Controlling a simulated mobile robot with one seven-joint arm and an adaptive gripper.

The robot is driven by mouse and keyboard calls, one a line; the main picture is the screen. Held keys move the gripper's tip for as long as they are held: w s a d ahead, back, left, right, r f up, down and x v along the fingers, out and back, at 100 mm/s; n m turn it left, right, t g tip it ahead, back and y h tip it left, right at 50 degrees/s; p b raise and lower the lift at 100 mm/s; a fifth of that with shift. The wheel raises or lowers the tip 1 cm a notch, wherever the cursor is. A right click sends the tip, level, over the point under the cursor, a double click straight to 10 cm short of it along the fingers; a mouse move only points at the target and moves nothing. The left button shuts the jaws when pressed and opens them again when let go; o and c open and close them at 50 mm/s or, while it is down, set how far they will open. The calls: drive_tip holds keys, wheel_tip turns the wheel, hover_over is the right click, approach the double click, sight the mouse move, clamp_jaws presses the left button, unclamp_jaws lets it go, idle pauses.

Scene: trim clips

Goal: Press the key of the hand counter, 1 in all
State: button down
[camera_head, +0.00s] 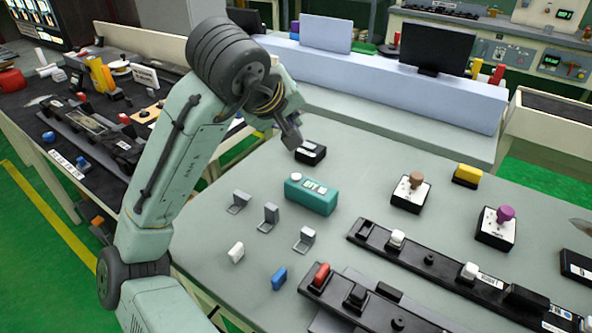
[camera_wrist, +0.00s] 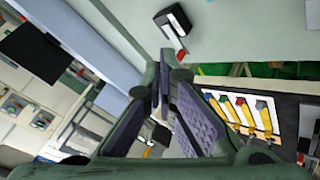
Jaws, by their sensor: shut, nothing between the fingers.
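The hand counter appears to be the teal box (camera_head: 312,196) on the grey-green table in the head view. It has a white round key (camera_head: 296,178) on its top left and a pale display with dark marks, too small to read surely. My gripper (camera_head: 293,141) is shut and empty, above the table behind the counter and apart from it. In the wrist view my gripper (camera_wrist: 163,72) shows its fingers together at the tips. I cannot make out the counter in the wrist view.
A small black box (camera_head: 310,152) stands close to my fingertips; a black box (camera_wrist: 173,22) also shows in the wrist view. Grey brackets (camera_head: 268,216) stand in front of the counter. Black bases with a brown knob (camera_head: 416,178) and a purple knob (camera_head: 505,213) lie right.

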drive_tip(key=shift+f, duration=0.1)
drive_tip(key=b, duration=0.7)
hover_over(292, 175)
wheel_tip(292, 175, down, 7)
drive_tip(key=shift+r, duration=0.1)
drive_tip(key=shift+f+b, duration=0.3)
drive_tip(key=shift+f, duration=0.6)
drive_tip(key=shift+f, duration=0.4)
drive_tip(key=shift+f, duration=0.2)
idle(0.5)
